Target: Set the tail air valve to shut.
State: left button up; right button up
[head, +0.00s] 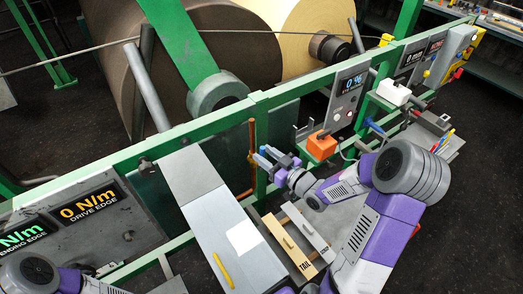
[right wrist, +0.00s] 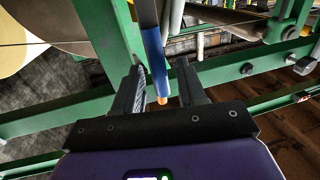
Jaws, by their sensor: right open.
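An upright copper-coloured pipe (head: 252,136) stands at the green frame in the middle of the head view. A blue lever at this pipe, which looks like the tail air valve's handle, shows large in the right wrist view (right wrist: 153,48). It has an orange tip and lies between the two dark fingers. My right gripper (right wrist: 158,88) is open around the lever's end; I cannot tell whether a finger touches it. In the head view my right gripper (head: 272,156) is just right of the pipe and partly hides the lever. My left gripper is not in view.
A grey cabinet (head: 212,215) with a yellow handle stands left of the gripper. A board marked TAIL (head: 288,243) lies below. An orange box (head: 322,145) and a panel (head: 347,95) are to the right. The green rail (head: 190,128) and large rolls lie behind.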

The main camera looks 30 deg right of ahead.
jog(key=shift+x, duration=0.85)
grip_shut()
